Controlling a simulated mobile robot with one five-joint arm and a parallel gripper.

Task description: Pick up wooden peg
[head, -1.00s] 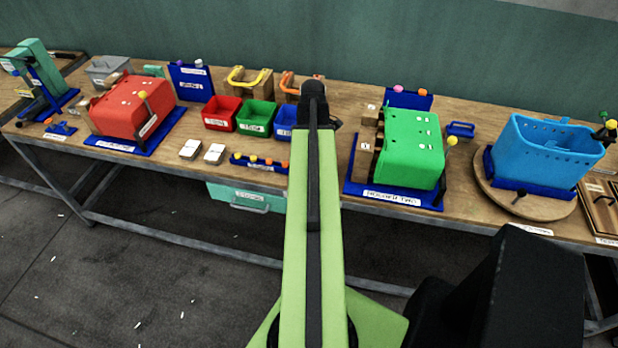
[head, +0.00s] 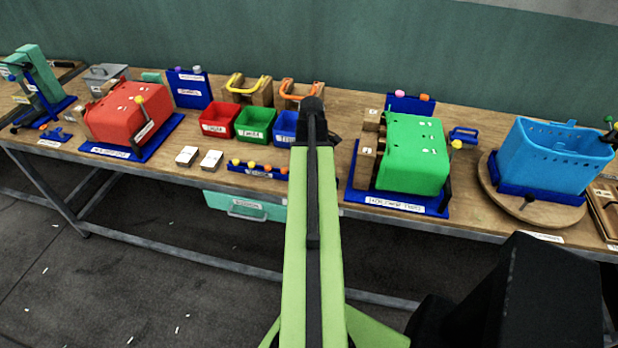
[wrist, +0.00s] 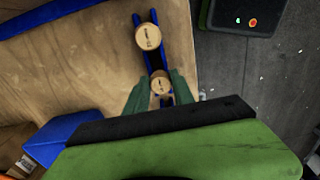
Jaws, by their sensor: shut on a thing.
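A wooden peg (wrist: 160,84) with a round, pale, marked top stands in a narrow blue rack (wrist: 153,57) in the wrist view. The green fingers of my gripper (wrist: 161,93) are on either side of this peg and shut on it. A second wooden peg (wrist: 148,38) stands farther along the same rack, apart from the fingers. In the head view a blue rack (head: 258,174) with several yellow and orange knobs lies at the bench's front edge, left of my arm. My gripper is hidden behind my arm there.
Red (head: 220,119), green (head: 255,124) and blue (head: 285,127) bins stand behind the rack. Two white-topped blocks (head: 199,159) lie left of it. A green press (head: 413,157) stands to the right, a red one (head: 127,113) to the left. Bare wood lies beside the rack.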

